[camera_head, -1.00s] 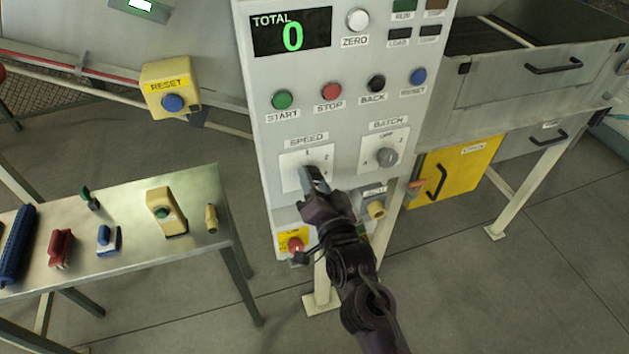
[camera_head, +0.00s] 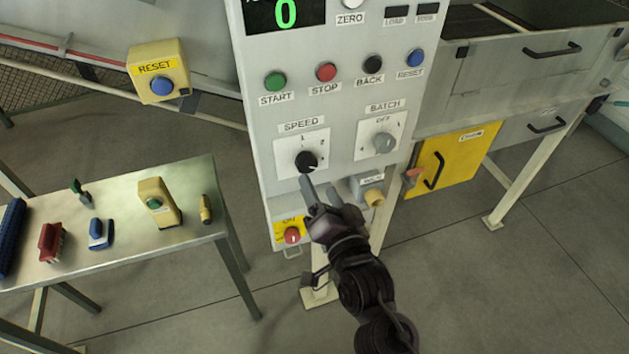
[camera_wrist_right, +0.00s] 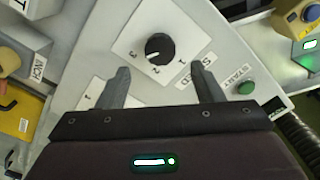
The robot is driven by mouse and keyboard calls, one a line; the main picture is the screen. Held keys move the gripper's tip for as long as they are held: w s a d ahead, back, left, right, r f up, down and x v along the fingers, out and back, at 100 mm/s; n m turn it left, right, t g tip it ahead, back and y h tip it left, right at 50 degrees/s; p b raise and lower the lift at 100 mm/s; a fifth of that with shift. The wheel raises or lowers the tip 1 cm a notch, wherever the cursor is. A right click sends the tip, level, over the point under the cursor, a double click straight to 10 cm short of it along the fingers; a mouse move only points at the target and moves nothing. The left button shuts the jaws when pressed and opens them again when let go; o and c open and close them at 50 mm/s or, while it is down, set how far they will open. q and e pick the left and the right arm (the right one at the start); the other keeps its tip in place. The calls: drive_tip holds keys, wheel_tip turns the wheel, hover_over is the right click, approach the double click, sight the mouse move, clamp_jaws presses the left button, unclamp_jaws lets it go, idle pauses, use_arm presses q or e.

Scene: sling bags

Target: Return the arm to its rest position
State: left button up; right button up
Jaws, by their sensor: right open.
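My right gripper (camera_head: 318,190) is in front of the lower part of the grey control panel (camera_head: 262,150), just below the black SPEED knob (camera_head: 306,161). In the right wrist view the gripper (camera_wrist_right: 163,88) has its two fingers apart with nothing between them. The SPEED knob (camera_wrist_right: 159,47) shows beyond the fingertips, apart from them, on its white plate. My right arm comes up from the bottom of the head view. My left gripper is not in view.
The grey BATCH knob (camera_head: 384,143) is right of the SPEED knob. A metal table (camera_head: 130,235) with several tools stands at left. Open floor lies right.

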drive_tip(key=shift+s+d, duration=0.2)
drive_tip(key=shift+s, duration=0.35)
drive_tip(key=s+d+f+n+g+h+b, duration=0.1)
drive_tip(key=s+d+f+n+g, duration=0.15)
drive_tip(key=f, duration=1.05)
drive_tip(key=s+d+f+n+g+h, duration=0.1)
drive_tip(key=s+f+g, duration=0.2)
drive_tip(key=f, duration=1.1)
drive_tip(key=s+d+f+n+g+b, duration=0.1)
drive_tip(key=s+f+n+g, duration=0.15)
drive_tip(key=f, duration=1.05)
drive_tip(key=s+d+f+g+h, duration=0.1)
drive_tip(key=s+d+f+g, duration=0.1)
drive_tip(key=s+d+f, duration=0.3)
drive_tip(key=s+d+f+n+g+h+b, duration=0.1)
drive_tip(key=s+d+f+g, duration=0.2)
drive_tip(key=s+f, duration=0.7)
drive_tip(key=s+d+f+n+g+h, duration=0.1)
drive_tip(key=s+d+f+g, duration=0.2)
drive_tip(key=s+d+f, duration=0.5)
drive_tip(key=s, duration=0.5)
drive_tip(key=shift+f+h+b, duration=0.3)
drive_tip(key=shift+b, duration=0.05)
